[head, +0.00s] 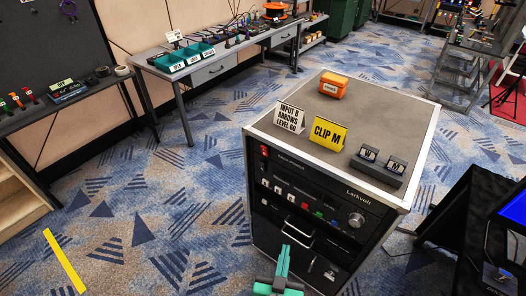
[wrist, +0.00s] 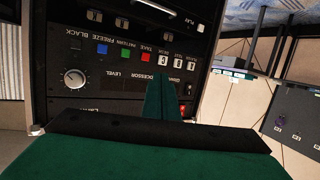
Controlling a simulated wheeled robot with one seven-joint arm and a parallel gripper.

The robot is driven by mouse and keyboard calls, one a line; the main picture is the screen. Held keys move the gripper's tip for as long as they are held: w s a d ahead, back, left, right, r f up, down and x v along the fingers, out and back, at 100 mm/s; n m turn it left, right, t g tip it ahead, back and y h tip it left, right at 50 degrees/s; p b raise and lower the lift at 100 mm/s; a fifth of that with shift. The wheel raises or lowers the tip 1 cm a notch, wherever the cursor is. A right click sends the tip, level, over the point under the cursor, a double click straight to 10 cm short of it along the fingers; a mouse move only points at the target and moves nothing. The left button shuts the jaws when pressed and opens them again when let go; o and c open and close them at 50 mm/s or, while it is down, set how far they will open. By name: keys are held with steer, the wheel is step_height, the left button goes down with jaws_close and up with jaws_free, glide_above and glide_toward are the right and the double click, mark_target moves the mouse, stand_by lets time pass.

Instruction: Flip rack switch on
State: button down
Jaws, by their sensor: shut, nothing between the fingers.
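The rack (head: 330,190) is a grey-topped cabinet with a black front panel, labelled Larkvolt. A small red switch-like part (head: 264,151) sits at the panel's upper left; its on or off position is too small to tell. My gripper (head: 284,250) has green fingers, shut and empty, in front of the rack's lower front, below and right of the red part. In the wrist view the shut fingers (wrist: 163,90) point at the panel, which appears upside down, near white lettered keys (wrist: 177,59) and a red TAKE button (wrist: 145,57).
On the rack's top are an orange box (head: 333,84), a white sign (head: 289,116), a yellow CLIP M sign (head: 328,132) and a dark two-key block (head: 380,163). A silver handle (head: 297,233) juts from the front.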

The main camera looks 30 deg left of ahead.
steer(key=w+a+r, duration=0.3)
steer(key=a+r, duration=0.1)
steer(key=a, duration=0.3)
steer(key=w+a+r+y, duration=0.1)
steer(key=w+a+r, duration=0.2)
steer(key=a, duration=0.4)
steer(key=w+a+r+n+g+y, duration=0.1)
steer(key=w+a+r, duration=0.1)
steer(key=a+r, duration=0.3)
steer(key=a, duration=0.3)
steer(key=shift+w, duration=0.4)
glide_toward(265, 151)
steer(key=w+a+f, duration=0.2)
steer(key=w+a, duration=0.1)
steer(key=a, duration=0.1)
steer(key=shift+w+a, duration=0.2)
steer(key=shift+a, duration=0.1)
steer(key=shift+w, duration=0.1)
stand_by(0.5)
steer(key=shift+w, duration=0.3)
steer(key=shift+w+r, duration=0.15)
steer(key=shift+w, duration=0.3)
stand_by(0.8)
steer(key=shift+s, duration=0.1)
